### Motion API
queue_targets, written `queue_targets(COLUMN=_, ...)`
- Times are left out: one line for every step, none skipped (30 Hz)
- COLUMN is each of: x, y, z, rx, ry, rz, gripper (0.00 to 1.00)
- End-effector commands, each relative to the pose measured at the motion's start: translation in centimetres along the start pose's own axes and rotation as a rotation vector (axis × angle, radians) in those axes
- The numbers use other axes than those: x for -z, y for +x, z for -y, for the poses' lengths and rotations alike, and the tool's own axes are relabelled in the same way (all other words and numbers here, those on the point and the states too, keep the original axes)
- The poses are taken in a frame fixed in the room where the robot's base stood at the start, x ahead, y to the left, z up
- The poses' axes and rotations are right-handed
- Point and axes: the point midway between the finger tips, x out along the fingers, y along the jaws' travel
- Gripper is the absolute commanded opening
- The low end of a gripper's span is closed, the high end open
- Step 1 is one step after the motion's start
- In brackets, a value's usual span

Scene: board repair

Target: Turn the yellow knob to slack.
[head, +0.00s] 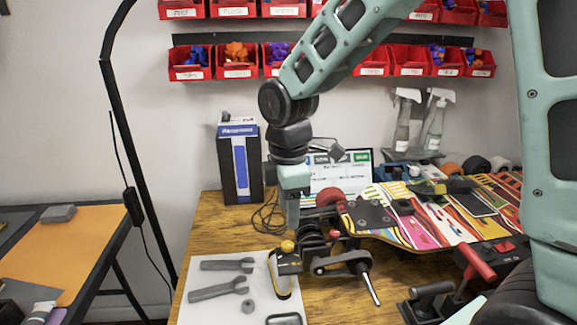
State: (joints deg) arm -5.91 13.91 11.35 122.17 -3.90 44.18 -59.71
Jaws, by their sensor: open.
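The yellow knob (287,246) is a small round ball on top of a dark fixture at the near edge of the workbench, left of the skateboard. My gripper (292,226) points straight down just above the knob, with a small gap seeming to show between them. I see the gripper nearly edge-on, so one grey finger hides most of the other; the jaws are open and nothing shows between them. The black clamp (343,262) with a silver bar stands to the right of the knob. The knob's turn position cannot be told.
The colourful skateboard deck (440,221) lies to the right, with a red wheel (330,197) near my gripper. Two grey wrenches (226,264) lie on a white sheet (203,309) at the left front. A blue-and-black box (239,165) stands behind. The wooden bench top (216,233) is bare on the left.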

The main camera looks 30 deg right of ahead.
Motion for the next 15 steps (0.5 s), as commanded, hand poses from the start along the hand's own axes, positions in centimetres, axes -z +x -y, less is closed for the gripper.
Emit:
queue_targets(x=0.0, y=-1.5, z=-0.1, rx=-0.005, ry=0.001, rz=-0.002, gripper=0.46)
queue_targets(x=0.0, y=-2.2, z=-0.1, rx=-0.006, ry=0.001, rz=-0.002, gripper=0.46)
queue_targets(x=0.0, y=-3.1, z=-0.1, rx=-0.005, ry=0.001, rz=-0.002, gripper=0.46)
queue_targets(x=0.0, y=-3.7, z=-0.1, rx=-0.005, ry=0.001, rz=-0.002, gripper=0.46)
queue_targets(x=0.0, y=-4.3, z=-0.1, rx=-0.004, ry=0.002, rz=-0.002, gripper=0.46)
queue_targets(x=0.0, y=-5.1, z=-0.1, rx=-0.004, ry=0.002, rz=-0.002, gripper=0.46)
queue_targets(x=0.0, y=-5.7, z=-0.1, rx=-0.004, ry=0.002, rz=-0.002, gripper=0.46)
queue_targets(x=0.0, y=-6.2, z=0.0, rx=-0.003, ry=0.001, rz=-0.002, gripper=0.46)
queue_targets(x=0.0, y=-6.7, z=-0.1, rx=-0.003, ry=0.001, rz=-0.002, gripper=0.46)
queue_targets(x=0.0, y=-7.2, z=-0.1, rx=-0.003, ry=0.000, rz=-0.001, gripper=0.46)
queue_targets(x=0.0, y=-7.5, z=-0.1, rx=-0.003, ry=0.000, rz=-0.001, gripper=0.46)
queue_targets(x=0.0, y=-7.9, z=0.0, rx=-0.002, ry=0.000, rz=-0.001, gripper=0.46)
queue_targets(x=0.0, y=-8.1, z=0.0, rx=-0.001, ry=0.000, rz=0.000, gripper=0.46)
queue_targets(x=0.0, y=-8.3, z=0.0, rx=-0.001, ry=0.000, rz=0.000, gripper=0.46)
queue_targets(x=0.0, y=-8.5, z=0.0, rx=-0.001, ry=0.000, rz=0.000, gripper=0.46)
